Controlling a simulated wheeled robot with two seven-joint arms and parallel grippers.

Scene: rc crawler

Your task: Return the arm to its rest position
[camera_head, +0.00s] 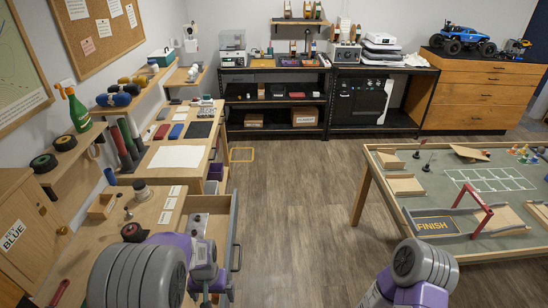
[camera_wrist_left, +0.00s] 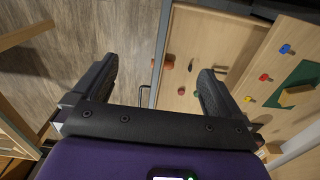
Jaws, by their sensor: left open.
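My left arm (camera_head: 150,270) reaches in from the lower left of the head view, over the wooden bench and beside an open drawer (camera_head: 233,220). In the left wrist view, the two dark fingers of my left gripper (camera_wrist_left: 158,78) stand wide apart with nothing between them. Below them are floor and a pale wooden surface. My right arm (camera_head: 420,268) shows at the lower right of the head view, in front of the track table. Its gripper is out of sight.
The track table (camera_head: 385,207) stands at the right. Floor (camera_head: 290,200) between them is clear. A blue crawler (camera_head: 462,38) sits on the far cabinet.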

